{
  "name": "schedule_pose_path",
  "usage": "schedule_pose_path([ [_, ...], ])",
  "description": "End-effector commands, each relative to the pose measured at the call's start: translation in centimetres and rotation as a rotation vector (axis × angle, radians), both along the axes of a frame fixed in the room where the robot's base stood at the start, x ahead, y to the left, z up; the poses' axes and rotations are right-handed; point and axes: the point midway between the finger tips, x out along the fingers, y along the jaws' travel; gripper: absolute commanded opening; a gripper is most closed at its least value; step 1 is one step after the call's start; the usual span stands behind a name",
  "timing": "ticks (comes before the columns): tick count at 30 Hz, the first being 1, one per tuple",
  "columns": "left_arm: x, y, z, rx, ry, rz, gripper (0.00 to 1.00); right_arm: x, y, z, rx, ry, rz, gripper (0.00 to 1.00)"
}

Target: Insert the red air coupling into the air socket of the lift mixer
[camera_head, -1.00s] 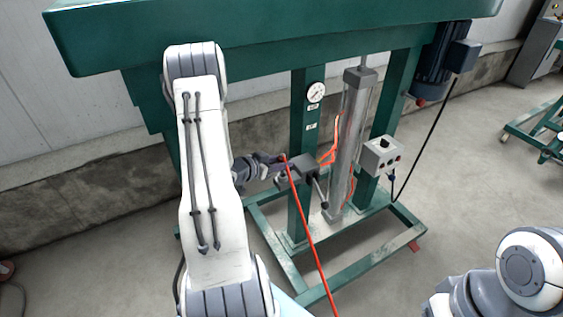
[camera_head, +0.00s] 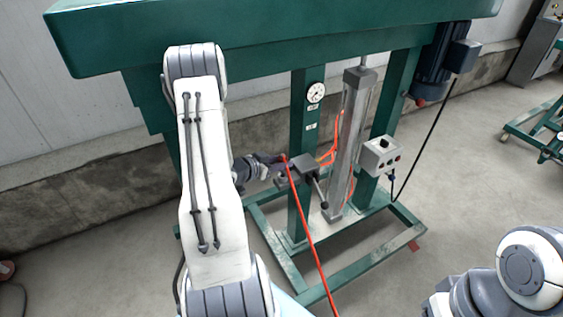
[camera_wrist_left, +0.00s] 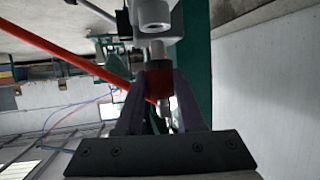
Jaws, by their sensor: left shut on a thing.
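My left gripper (camera_head: 283,161) is shut on the red air coupling (camera_wrist_left: 158,82), which sits upright between the fingers in the left wrist view. In the head view, the coupling shows only as a small red spot at the fingertips, beside the grey valve block (camera_head: 304,167) on the green post of the lift mixer (camera_head: 305,115). In the wrist view, a metal tip beyond the red body lines up with the grey round air socket (camera_wrist_left: 154,14). They look very close or touching; I cannot tell whether the tip is inside. My right gripper is out of view.
A red hose (camera_head: 311,232) runs from the coupling down to the bottom edge. A lever (camera_head: 322,197) hangs below the valve block.

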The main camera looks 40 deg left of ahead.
Motion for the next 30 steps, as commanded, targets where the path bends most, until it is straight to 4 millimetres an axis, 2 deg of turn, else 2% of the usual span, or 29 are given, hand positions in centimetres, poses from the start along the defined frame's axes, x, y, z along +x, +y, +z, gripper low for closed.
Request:
schedule_pose_path([
  [30,0.0,0.0,-2.1,0.000,-0.001,0.000,0.00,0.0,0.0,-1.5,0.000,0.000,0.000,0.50],
])
